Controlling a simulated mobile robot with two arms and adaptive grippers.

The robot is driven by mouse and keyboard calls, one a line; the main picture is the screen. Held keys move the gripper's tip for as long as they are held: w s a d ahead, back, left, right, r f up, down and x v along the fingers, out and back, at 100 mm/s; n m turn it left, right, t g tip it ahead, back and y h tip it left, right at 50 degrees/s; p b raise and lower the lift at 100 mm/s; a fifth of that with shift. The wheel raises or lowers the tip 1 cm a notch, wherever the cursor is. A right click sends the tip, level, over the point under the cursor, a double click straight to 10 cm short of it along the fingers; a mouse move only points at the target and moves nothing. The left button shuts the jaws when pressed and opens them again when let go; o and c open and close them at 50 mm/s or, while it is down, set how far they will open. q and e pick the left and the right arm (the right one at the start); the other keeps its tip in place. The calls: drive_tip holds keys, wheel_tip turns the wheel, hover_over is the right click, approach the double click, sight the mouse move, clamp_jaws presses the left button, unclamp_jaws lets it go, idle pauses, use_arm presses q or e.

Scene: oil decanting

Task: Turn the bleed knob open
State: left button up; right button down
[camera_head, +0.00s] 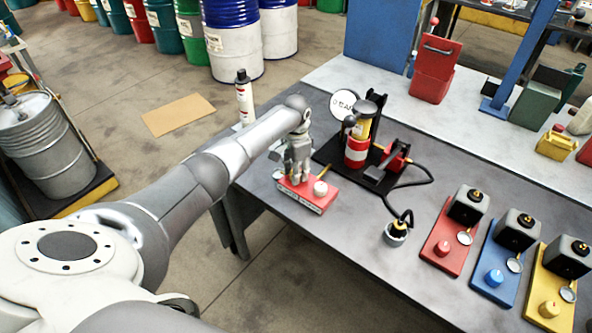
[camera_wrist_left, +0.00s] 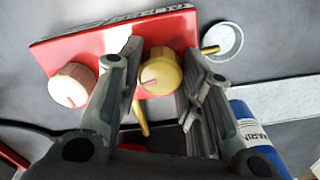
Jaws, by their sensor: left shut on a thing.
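A red block (camera_head: 307,196) with a pale knob (camera_head: 320,188) stands near the left front edge of the table. My left gripper (camera_head: 295,176) points down over its left part. In the left wrist view the red block (camera_wrist_left: 110,52) carries the pale knob (camera_wrist_left: 68,88) and a yellow knob (camera_wrist_left: 160,75). The left gripper's fingers (camera_wrist_left: 157,92) are closed on the yellow knob; the pale knob is outside them. The head view hides the yellow knob behind the gripper. Neither knob has a readable label. My right gripper is out of view.
A black stand (camera_head: 340,158) with a red-and-yellow cylinder (camera_head: 357,150) and a round dial (camera_head: 344,105) is just behind. A hose (camera_head: 425,170) runs to a cup (camera_head: 396,236). A bottle (camera_head: 244,102) stands left. Red, blue and yellow plates line the right side.

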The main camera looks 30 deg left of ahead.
use_arm(q)
drive_tip(key=shift+m, duration=1.1)
drive_tip(key=o, duration=1)
drive_tip(key=shift+o, duration=0.2)
drive_tip(key=shift+r, duration=0.15)
wheel_tip(320, 180, up, 12)
drive_tip(key=shift+f, duration=0.2)
